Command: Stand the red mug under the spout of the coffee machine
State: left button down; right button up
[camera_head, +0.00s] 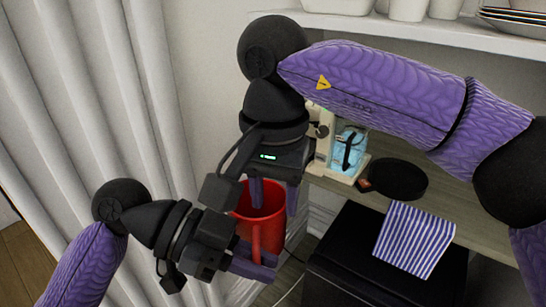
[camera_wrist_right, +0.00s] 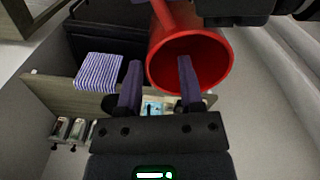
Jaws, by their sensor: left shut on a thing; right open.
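The red mug (camera_head: 270,228) is held in the air, roughly upright, left of the counter's edge. My left gripper (camera_head: 252,264) is shut on it low down, by the handle. My right gripper (camera_head: 273,195) is open just above, fingers pointing down at the rim. In the right wrist view, one finger of the right gripper (camera_wrist_right: 160,85) overlaps the mug's opening (camera_wrist_right: 200,50) and the other is beside the mug; I cannot tell whether either touches. The cream coffee machine (camera_head: 322,150) stands on the counter, partly hidden by my right arm. Its spout cannot be made out.
A black cabinet (camera_head: 345,255) stands below the counter (camera_head: 470,225). A white shelf (camera_head: 430,30) with dishes hangs above. Pale curtains (camera_head: 90,100) fill the left.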

aim_at(273, 226)
notch_tip(273, 226, down, 6)
jog(key=shift+r, duration=0.2)
grip_shut()
jog(key=shift+a, duration=0.1)
pick_arm(q)
jog(key=shift+s+d, duration=0.1)
pick_arm(e)
jog(key=shift+s+a+r, duration=0.1)
jog(key=shift+a, duration=0.05)
dwell(0.9)
grip_release()
jog(key=shift+d, duration=0.2)
